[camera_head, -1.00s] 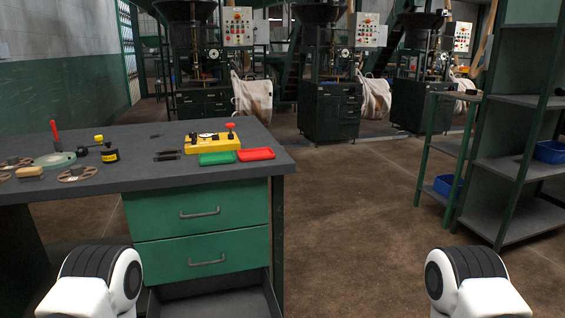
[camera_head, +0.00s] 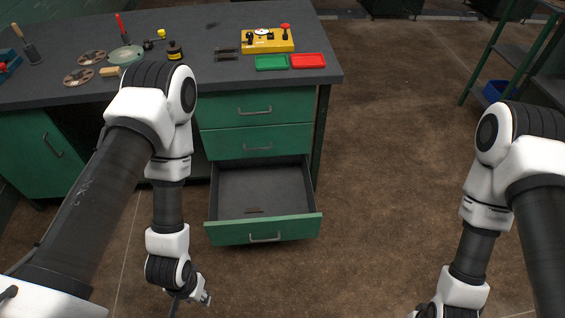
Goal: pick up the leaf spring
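A small thin brownish strip (camera_head: 254,210) lies on the floor of the open bottom drawer (camera_head: 262,185), near its front. It may be the leaf spring, but it is too small to tell. Two dark flat strips (camera_head: 227,53) also lie on the workbench top, left of the yellow box. My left gripper (camera_head: 203,298) hangs low at the bottom of the view, in front and left of the open drawer and apart from it. Its fingers are too small and dark to read. My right arm reaches down at the right, and its gripper is below the picture edge.
The workbench (camera_head: 190,85) holds a yellow box (camera_head: 267,41), a green tray (camera_head: 271,63), a red tray (camera_head: 308,61), a black bottle (camera_head: 174,50) and several discs. The drawer juts out at the front. Floor right of the bench is clear up to a shelf rack (camera_head: 522,50).

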